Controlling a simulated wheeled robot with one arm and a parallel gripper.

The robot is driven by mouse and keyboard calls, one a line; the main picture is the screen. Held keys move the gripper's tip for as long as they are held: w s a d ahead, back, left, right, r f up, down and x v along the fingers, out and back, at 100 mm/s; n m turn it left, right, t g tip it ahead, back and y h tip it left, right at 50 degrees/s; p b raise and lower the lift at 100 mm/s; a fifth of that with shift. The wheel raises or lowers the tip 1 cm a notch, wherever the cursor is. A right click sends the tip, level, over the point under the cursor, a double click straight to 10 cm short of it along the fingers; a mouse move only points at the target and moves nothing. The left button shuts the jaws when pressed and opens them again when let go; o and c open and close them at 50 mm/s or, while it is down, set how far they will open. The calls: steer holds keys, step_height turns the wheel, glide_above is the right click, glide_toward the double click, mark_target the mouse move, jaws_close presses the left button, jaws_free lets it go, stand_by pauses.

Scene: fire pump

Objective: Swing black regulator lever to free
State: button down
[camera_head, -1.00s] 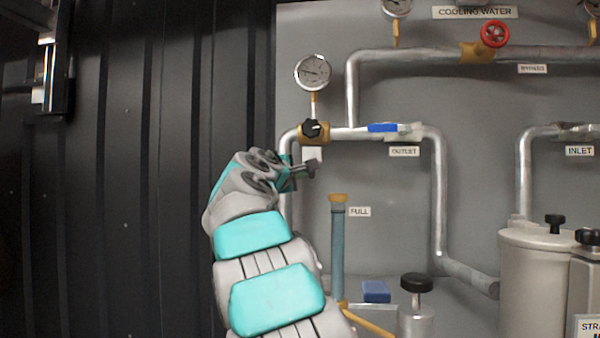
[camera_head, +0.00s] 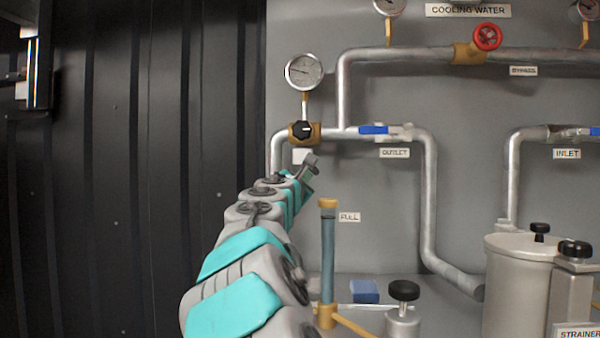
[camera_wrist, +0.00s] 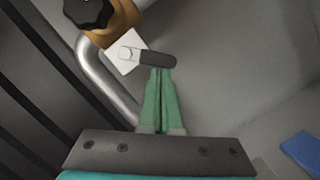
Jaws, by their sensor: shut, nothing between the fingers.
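The dark lever (camera_wrist: 157,59) shows in the wrist view, extending right and slightly down from a light round pivot on a white plate (camera_wrist: 118,55). The white plate also shows in the head view (camera_head: 299,156), below the brass regulator body (camera_head: 316,132) with its black knob (camera_head: 302,130). My gripper (camera_wrist: 161,72) is shut and empty, its green fingers pointing up at the underside of the lever near the lever's middle. The tips are at or very close to the lever; I cannot tell whether they touch. In the head view my arm hides the lever's area.
A pressure gauge (camera_head: 304,72) stands above the regulator. The outlet pipe with a blue-handled valve (camera_head: 374,130) runs to the right. A blue tube with a brass cap (camera_head: 328,250) stands right of my arm. A dark corrugated wall (camera_head: 130,180) is at left.

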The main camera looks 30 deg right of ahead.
steer(key=shift+s+d+r+n+t+p, duration=0.15)
steer(key=shift+s+d+r+n+p, duration=0.2)
steer(key=shift+d, duration=0.1)
steer(key=shift+s+d+r+n+t+p, duration=0.15)
steer(key=shift+s+d+r+n+p, duration=0.1)
steer(key=shift+d+n+p, duration=0.15)
steer(key=shift+d, duration=0.15)
stand_by(0.5)
